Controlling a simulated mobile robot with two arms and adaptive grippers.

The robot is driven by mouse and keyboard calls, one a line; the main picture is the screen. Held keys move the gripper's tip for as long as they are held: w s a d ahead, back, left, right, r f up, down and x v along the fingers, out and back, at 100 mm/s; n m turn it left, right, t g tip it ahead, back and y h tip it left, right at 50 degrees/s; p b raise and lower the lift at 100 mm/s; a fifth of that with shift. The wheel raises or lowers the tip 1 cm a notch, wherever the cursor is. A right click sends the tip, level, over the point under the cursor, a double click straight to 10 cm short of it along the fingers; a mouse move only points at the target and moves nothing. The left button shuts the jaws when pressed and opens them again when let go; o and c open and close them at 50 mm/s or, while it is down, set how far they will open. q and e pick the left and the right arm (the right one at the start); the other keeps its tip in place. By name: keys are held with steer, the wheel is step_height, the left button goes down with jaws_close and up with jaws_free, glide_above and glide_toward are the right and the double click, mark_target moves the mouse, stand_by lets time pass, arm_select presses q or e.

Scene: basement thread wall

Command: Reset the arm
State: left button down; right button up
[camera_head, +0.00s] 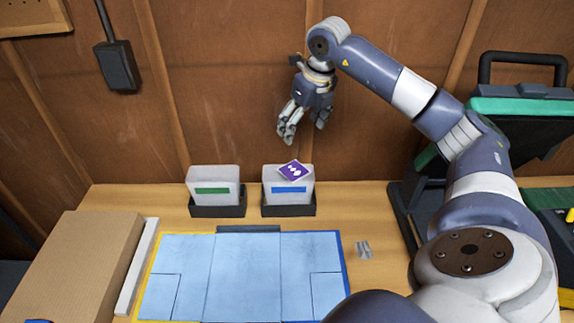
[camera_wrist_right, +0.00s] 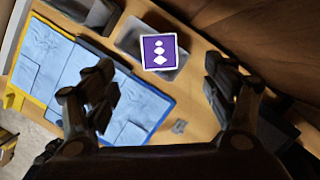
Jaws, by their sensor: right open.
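My right gripper (camera_head: 304,128) is raised over the back of the table, above and apart from the right-hand card holder. Its fingers are spread and empty; they also show open in the right wrist view (camera_wrist_right: 160,100). A purple card with white diamonds (camera_head: 294,171) rests tilted on top of the blue-striped holder (camera_head: 289,210). The card also shows between the fingers in the right wrist view (camera_wrist_right: 159,52), at a distance below them. My left gripper is in neither view.
A green-striped holder (camera_head: 216,211) stands to the left. A light-blue playing mat (camera_head: 247,270) covers the middle. A cardboard box (camera_head: 78,262) is at the left, a small grey object (camera_head: 364,249) right of the mat. An open black-and-green case (camera_head: 520,110) stands right, behind my right arm. A wooden wall closes the back.

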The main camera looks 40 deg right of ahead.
steer(key=v, duration=0.3)
steer(key=shift+r, duration=0.3)
steer(key=shift+f, duration=0.1)
